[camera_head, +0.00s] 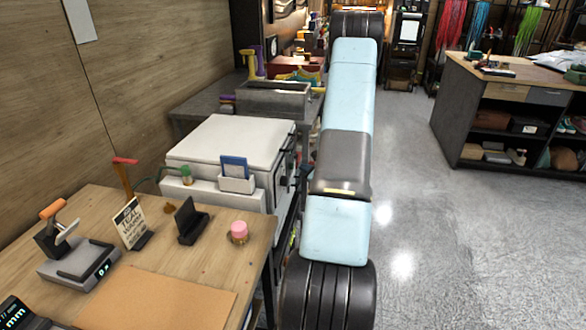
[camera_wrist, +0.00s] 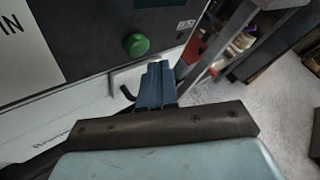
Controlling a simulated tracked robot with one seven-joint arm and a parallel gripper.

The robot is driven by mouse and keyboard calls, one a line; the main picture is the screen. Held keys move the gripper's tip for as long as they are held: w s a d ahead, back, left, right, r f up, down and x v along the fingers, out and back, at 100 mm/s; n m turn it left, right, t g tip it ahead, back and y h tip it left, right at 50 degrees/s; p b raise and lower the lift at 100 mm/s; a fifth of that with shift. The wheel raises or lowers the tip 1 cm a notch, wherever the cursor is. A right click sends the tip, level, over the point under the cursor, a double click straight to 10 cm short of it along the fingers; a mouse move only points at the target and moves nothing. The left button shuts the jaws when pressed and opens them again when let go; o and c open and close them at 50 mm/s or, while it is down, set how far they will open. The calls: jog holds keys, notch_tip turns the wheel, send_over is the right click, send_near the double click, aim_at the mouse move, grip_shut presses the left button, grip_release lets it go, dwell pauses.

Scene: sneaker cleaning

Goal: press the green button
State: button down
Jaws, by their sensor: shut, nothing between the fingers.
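The round green button (camera_wrist: 136,45) stands out from a dark panel (camera_wrist: 88,42) in the wrist view. My gripper (camera_wrist: 158,66) shows just below and to the right of the button in that view. Its blue fingers are together with nothing between them. The fingertips appear apart from the button, though the depth gap is hard to judge. In the head view my arm runs up the middle, and neither my gripper nor the green button can be made out there.
A white machine (camera_head: 222,142) stands left of my arm, beside a wooden bench (camera_head: 200,262) carrying a scale (camera_head: 80,264) and small holders. Open floor (camera_head: 415,215) lies to the right, before a shelf unit (camera_head: 500,95). A metal post (camera_wrist: 215,45) is right of the panel.

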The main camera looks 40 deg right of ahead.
jog(key=shift+s+d, duration=1.5)
jog(key=shift+s, duration=0.25)
